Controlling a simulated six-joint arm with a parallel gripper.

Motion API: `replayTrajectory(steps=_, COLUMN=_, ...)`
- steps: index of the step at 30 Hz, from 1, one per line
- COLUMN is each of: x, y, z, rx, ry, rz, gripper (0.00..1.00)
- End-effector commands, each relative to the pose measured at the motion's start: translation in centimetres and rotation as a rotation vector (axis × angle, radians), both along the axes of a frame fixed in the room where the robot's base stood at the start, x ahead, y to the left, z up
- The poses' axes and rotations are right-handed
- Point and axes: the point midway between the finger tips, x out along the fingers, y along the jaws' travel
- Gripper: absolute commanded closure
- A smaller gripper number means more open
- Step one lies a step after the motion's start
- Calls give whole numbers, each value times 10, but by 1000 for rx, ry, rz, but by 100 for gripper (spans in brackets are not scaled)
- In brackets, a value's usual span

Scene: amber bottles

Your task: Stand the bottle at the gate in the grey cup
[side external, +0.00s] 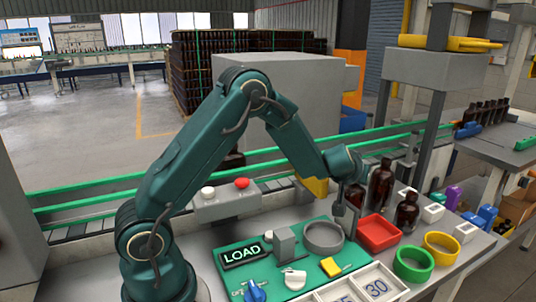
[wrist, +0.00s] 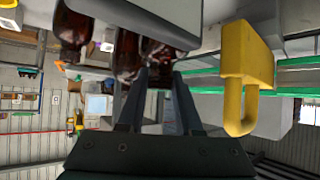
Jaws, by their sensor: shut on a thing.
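My gripper (side external: 347,208) points down just behind and right of the grey cup (side external: 323,237), a low round ring on the green panel. In the wrist view its two fingers (wrist: 160,82) are shut on a dark amber bottle (wrist: 161,72). In the side view this bottle (side external: 356,194) is mostly hidden by my wrist and fingers; whether it is lifted is hard to tell. The yellow gate (side external: 315,187) stands left of my wrist, and shows large in the wrist view (wrist: 247,65). The grey cup looks empty.
Two more amber bottles (side external: 380,186) (side external: 407,211) stand right of my gripper. A red tray (side external: 379,233), a green ring (side external: 413,264) and a yellow ring (side external: 441,248) lie to the right. A grey block (side external: 285,243) stands just left of the cup.

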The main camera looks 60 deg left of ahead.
Motion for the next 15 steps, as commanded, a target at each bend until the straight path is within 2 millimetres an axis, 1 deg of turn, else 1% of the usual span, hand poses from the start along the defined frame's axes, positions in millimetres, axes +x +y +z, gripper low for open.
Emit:
replayTrajectory(steps=10, x=0, y=0, z=3, rx=0, ry=-2, rz=1, gripper=100)
replayTrajectory(steps=15, x=1, y=0, z=14, rx=2, ry=-6, rz=1, gripper=100)
